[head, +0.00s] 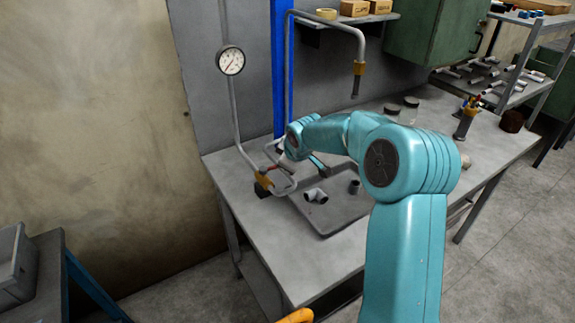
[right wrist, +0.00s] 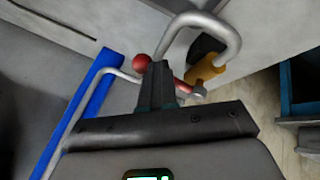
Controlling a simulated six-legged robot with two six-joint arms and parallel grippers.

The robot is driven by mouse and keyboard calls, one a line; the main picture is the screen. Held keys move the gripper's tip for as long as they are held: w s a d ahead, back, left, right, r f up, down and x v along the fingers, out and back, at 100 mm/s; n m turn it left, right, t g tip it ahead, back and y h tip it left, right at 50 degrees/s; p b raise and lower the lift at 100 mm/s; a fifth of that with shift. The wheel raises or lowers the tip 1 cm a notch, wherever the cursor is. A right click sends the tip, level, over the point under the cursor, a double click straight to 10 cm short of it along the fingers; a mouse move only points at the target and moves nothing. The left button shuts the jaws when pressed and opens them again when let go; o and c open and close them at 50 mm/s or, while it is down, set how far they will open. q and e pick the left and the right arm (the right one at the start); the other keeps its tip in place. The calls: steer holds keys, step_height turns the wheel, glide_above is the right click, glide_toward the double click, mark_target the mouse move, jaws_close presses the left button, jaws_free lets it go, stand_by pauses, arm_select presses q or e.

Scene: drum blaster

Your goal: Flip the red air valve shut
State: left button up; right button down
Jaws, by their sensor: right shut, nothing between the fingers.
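In the right wrist view, the red air valve shows as a red ball knob (right wrist: 142,61) and a red lever (right wrist: 184,86) running right to a metal pivot beside a bent grey pipe (right wrist: 218,30). My right gripper (right wrist: 160,82) is shut and empty. Its fingers overlap the lever in the picture, just right of and below the knob; I cannot tell whether they touch it. They hide part of the lever. In the head view, my right arm reaches left over the table towards the piping, and its fingertips are hard to make out. My left gripper is not in view.
A brass-coloured fitting (head: 264,180) sits on the pipe at the table's left end. A grey tray (head: 325,221) holds pipe pieces (head: 315,196). A gauge (head: 230,61) hangs above. A blue post (head: 279,65) stands behind. The table's front left (head: 290,255) is clear.

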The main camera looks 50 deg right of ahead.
steer(key=shift+w+d, duration=0.25)
steer(key=shift+d, duration=0.05)
steer(key=shift+w+d, duration=0.1)
stand_by(0.5)
